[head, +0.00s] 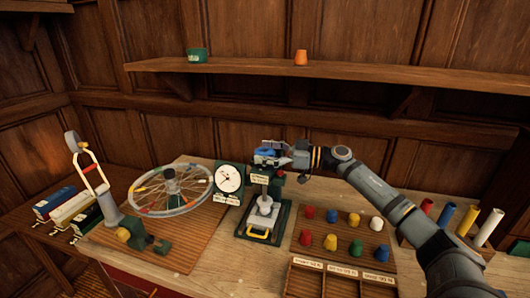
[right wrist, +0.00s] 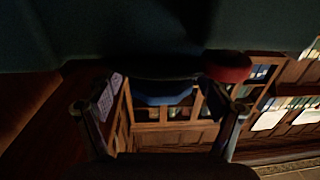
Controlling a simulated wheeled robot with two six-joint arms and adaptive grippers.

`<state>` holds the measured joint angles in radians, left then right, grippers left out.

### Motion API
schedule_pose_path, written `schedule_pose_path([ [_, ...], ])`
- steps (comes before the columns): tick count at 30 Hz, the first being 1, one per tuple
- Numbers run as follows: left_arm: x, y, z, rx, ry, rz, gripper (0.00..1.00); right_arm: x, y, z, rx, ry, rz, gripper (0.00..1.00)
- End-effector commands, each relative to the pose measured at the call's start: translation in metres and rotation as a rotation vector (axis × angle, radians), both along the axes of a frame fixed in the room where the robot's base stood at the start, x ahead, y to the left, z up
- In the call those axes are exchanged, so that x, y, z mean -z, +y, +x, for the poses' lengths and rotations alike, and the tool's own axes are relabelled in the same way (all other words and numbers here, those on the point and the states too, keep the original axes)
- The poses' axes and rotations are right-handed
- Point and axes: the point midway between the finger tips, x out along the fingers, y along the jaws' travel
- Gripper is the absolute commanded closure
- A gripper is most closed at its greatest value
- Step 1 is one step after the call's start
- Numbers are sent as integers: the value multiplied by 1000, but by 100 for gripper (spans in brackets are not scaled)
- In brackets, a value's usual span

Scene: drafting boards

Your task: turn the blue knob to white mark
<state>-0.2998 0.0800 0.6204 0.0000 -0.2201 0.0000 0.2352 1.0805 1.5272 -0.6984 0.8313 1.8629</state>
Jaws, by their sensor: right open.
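The blue knob (head: 266,152) sits at the top of a small dark green stand (head: 259,190) on the bench. My right gripper (head: 274,147) reaches in from the right at the knob's height and partly covers it. In the right wrist view, the blue knob (right wrist: 163,97) shows between the two spread fingers, with a gap visible on each side. The gripper is open and not closed on it. I cannot make out a white mark on the knob's stand. My left gripper is not in view.
A white-faced dial (head: 228,178) stands just left of the stand, and a spoked wheel (head: 171,190) is farther left. A board of several coloured pegs (head: 343,232) lies to the right. A wall shelf (head: 330,70) runs above.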

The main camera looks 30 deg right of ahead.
Motion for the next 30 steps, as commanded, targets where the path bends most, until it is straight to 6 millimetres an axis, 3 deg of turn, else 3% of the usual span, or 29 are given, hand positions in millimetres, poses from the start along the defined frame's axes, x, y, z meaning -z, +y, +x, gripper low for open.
schedule_pose_path([
  [5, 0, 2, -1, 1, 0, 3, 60, -9, 0, 0, -1, -2, -2, 19],
  [13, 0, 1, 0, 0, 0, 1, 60, -68, 0, 0, 0, -7, -2, 19],
  [18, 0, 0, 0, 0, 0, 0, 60, -93, 0, 0, 0, -4, 0, 19],
  [30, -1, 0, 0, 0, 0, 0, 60, -101, 0, 0, 0, 0, 0, 19],
])
